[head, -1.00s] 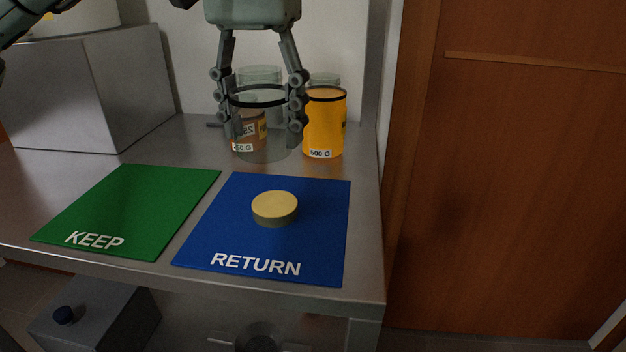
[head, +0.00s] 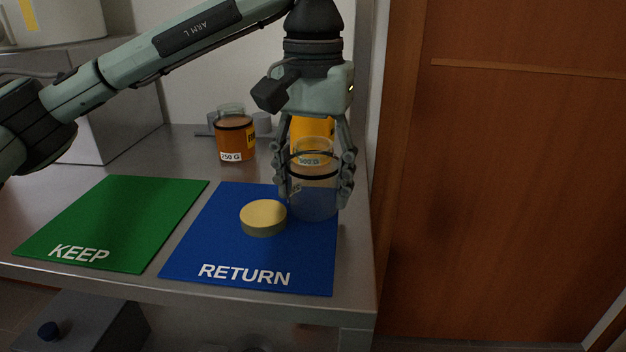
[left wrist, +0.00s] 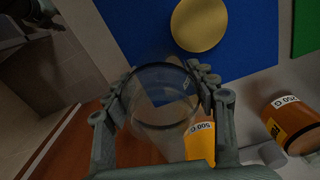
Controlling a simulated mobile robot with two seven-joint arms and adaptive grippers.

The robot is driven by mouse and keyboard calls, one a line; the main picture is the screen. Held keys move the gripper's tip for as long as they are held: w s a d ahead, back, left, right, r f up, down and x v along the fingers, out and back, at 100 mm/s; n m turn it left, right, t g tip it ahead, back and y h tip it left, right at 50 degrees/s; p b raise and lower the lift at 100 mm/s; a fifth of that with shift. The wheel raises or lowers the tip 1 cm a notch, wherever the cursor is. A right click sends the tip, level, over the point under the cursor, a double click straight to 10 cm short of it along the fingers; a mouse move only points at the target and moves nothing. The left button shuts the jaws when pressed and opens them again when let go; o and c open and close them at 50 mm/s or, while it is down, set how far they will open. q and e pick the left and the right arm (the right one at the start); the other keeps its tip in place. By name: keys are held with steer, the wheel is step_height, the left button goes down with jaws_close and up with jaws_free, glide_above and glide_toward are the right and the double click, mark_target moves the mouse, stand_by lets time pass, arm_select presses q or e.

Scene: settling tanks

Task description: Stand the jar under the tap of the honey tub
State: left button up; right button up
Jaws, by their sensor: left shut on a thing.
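A clear, empty-looking glass jar (head: 314,203) with a dark ring near its top is upright between the fingers of my left gripper (head: 318,172), which is shut on it. The jar is over the back right part of the blue RETURN mat; I cannot tell whether its bottom touches. In the left wrist view the jar (left wrist: 160,112) shows between both fingers. A pale tub (head: 62,22), probably the honey tub, stands on a grey box at the far left. It is cut off by the frame and no tap shows. My right gripper is not in view.
A yellow round lid (head: 263,216) lies on the blue RETURN mat (head: 210,250), left of the jar. A green KEEP mat (head: 120,220) is left. An amber 250 G jar (head: 234,145) and an orange 500 G jar (head: 312,128) stand behind. The grey box (head: 130,110) stands at back left.

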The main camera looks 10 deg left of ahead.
arm_select(q)
steer(key=shift+f, duration=0.15)
steer(key=o, duration=1.3)
steer(key=shift+c, duration=0.2)
